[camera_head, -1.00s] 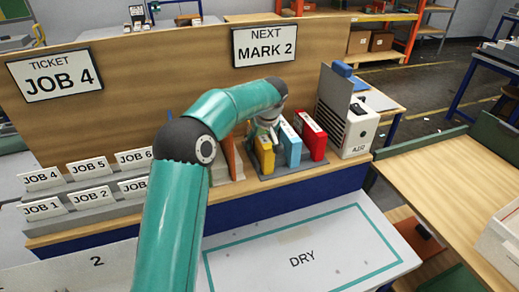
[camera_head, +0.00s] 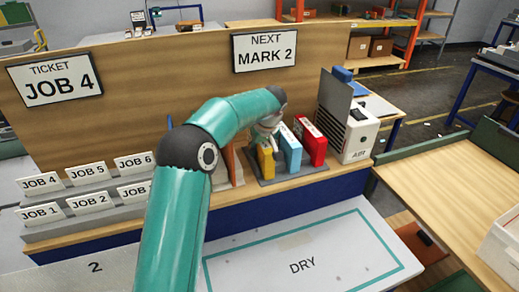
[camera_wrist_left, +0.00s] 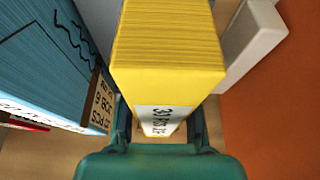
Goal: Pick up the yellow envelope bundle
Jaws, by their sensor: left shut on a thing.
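The yellow envelope bundle (camera_head: 265,162) stands upright in a grey rack (camera_head: 300,176), at the left of a blue and a red bundle. My left gripper (camera_head: 264,138) is over its top edge. In the left wrist view the yellow bundle (camera_wrist_left: 168,55) runs between the two dark fingers of my left gripper (camera_wrist_left: 160,126), which is shut on it. Its white label faces the gripper. The bundle's lower part is partly hidden in the head view. My right gripper is not in view.
The blue bundle (camera_head: 289,150) stands close beside the yellow one, then the red bundle (camera_head: 313,143). An orange-brown panel (camera_head: 233,160) is on the left. A white machine (camera_head: 358,138) stands to the right. The DRY area (camera_head: 340,250) in front is clear.

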